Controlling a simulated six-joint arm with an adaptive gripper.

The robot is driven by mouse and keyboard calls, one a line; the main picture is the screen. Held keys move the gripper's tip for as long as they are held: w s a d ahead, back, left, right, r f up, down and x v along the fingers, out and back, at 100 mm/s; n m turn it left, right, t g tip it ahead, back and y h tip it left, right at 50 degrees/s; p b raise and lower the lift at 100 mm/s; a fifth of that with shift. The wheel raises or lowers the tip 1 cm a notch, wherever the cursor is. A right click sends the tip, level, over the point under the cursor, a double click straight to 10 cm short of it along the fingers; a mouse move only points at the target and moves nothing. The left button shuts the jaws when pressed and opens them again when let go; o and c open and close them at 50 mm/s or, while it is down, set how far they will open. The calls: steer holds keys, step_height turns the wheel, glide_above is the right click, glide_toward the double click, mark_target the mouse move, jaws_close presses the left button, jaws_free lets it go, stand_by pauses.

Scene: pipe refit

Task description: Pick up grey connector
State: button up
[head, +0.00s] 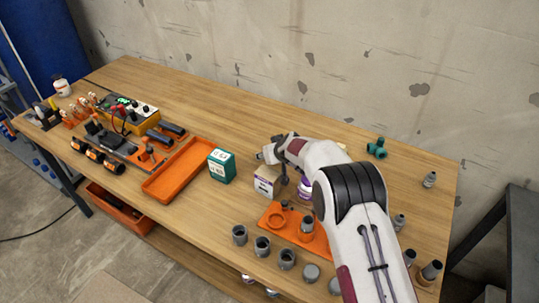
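Several grey connectors stand along the front edge of the table, among them one at the left end of the row (239,235) and others beside it (262,246) (287,259). Another grey connector (306,228) stands on the orange plate. More grey fittings are at the right, one standing alone (430,179) and others (399,221) (431,271) partly behind my arm. My gripper (284,180) hangs near the white box, behind the orange plate and apart from the front row. Its fingers are small and partly hidden, so I cannot tell their opening or any hold.
A white box (267,182) and a purple-and-white container (305,188) stand close to my gripper. A teal box (221,166), an orange tray (178,172) and tools lie to the left. A green fitting (377,149) is at the back. The back middle of the table is clear.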

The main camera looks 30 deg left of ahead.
steer(key=c, duration=1.2)
steer(key=shift+r, duration=0.2)
steer(key=shift+r, duration=4.85)
